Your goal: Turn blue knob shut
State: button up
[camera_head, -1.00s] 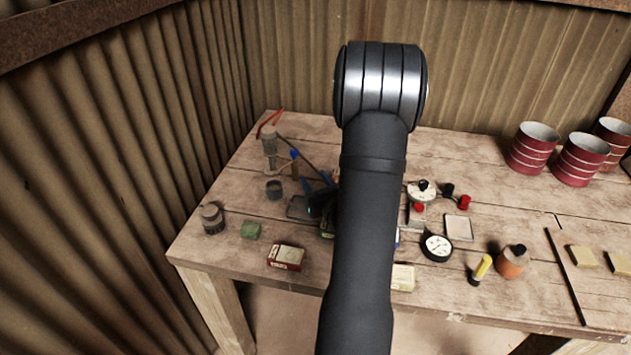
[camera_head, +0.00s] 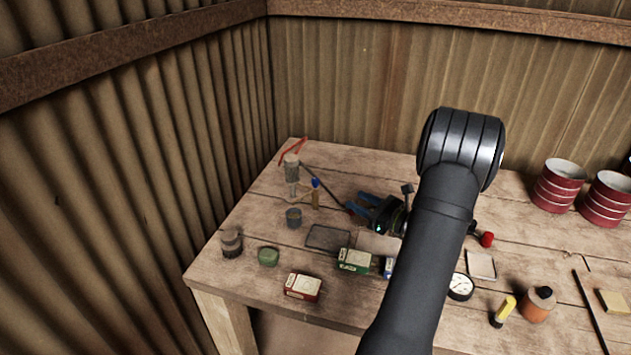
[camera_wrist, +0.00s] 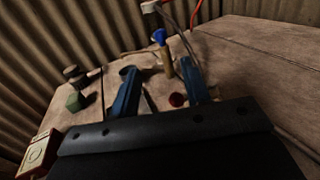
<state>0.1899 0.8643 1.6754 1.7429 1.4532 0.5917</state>
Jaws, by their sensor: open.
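The blue knob (camera_head: 316,183) sits on top of an upright brass stem, near the back left of the table, beside a grey cylinder with a red hose. In the wrist view the blue knob (camera_wrist: 159,37) is ahead of the fingers, near the middle. My gripper (camera_head: 356,203) has two blue fingers and is to the right of the knob, apart from it. The wrist view shows my gripper (camera_wrist: 157,67) open, with nothing held between the fingers. The valve's lower part is partly hard to make out.
A dark jar (camera_head: 232,243), a green block (camera_head: 267,256) and a red box (camera_head: 302,287) line the front left. A dark tray (camera_head: 327,238) lies below the gripper. Corrugated walls stand behind and left.

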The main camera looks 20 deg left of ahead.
aim_at(315, 179)
jog(key=x, duration=1.6)
jog(key=shift+a, duration=0.25)
grip_shut()
jog(key=shift+t, duration=0.3)
jog(key=m+t+h, duration=0.2)
jog(key=m+t, duration=0.1)
jog(key=t, duration=0.1)
jog(key=shift+h, duration=0.4)
jog(key=shift+m+t+h, duration=1.2)
jog(key=shift+m, duration=0.1)
jog(key=shift+h, duration=0.3)
